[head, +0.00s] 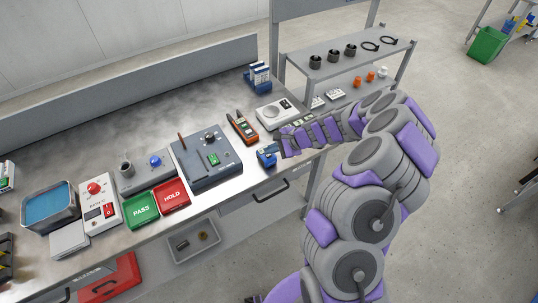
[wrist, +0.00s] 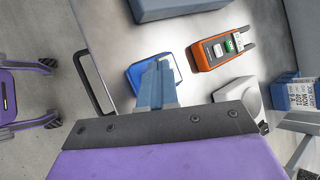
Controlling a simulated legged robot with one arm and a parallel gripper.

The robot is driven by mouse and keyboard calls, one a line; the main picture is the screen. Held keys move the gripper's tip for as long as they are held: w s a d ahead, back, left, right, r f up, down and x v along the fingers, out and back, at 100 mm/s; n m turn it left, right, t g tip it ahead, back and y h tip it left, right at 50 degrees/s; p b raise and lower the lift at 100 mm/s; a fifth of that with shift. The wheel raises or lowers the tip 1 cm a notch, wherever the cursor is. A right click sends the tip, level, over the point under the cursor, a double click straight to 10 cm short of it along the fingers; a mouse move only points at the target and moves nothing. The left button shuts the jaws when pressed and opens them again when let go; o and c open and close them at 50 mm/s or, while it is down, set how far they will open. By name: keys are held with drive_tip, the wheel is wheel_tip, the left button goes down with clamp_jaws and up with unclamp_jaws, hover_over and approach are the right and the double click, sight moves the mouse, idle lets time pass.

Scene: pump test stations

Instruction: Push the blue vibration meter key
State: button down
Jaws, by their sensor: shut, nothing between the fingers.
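A small blue device (head: 267,159), which I take to be the blue vibration meter, lies near the front edge of the steel bench. In the wrist view the blue device (wrist: 136,76) shows a blue rim and a pale face, partly covered by my fingers. No key can be made out on it. My gripper (head: 279,150) is shut and empty, right at the device in the head view. In the wrist view my gripper (wrist: 157,68) overlaps the device; whether the fingertips touch it I cannot tell.
A drawer handle (head: 270,192) sticks out below the bench edge.

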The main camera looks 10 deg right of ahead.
drive_tip(key=shift+f, duration=0.2)
drive_tip(key=shift+f, duration=0.15)
idle(0.3)
drive_tip(key=shift+f, duration=0.1)
idle(0.4)
drive_tip(key=shift+r+p, duration=0.35)
drive_tip(key=shift+r, duration=0.2)
drive_tip(key=shift+r, duration=0.1)
wheel_tip(320, 180, up, 6)
drive_tip(key=p, duration=0.4)
idle(0.7)
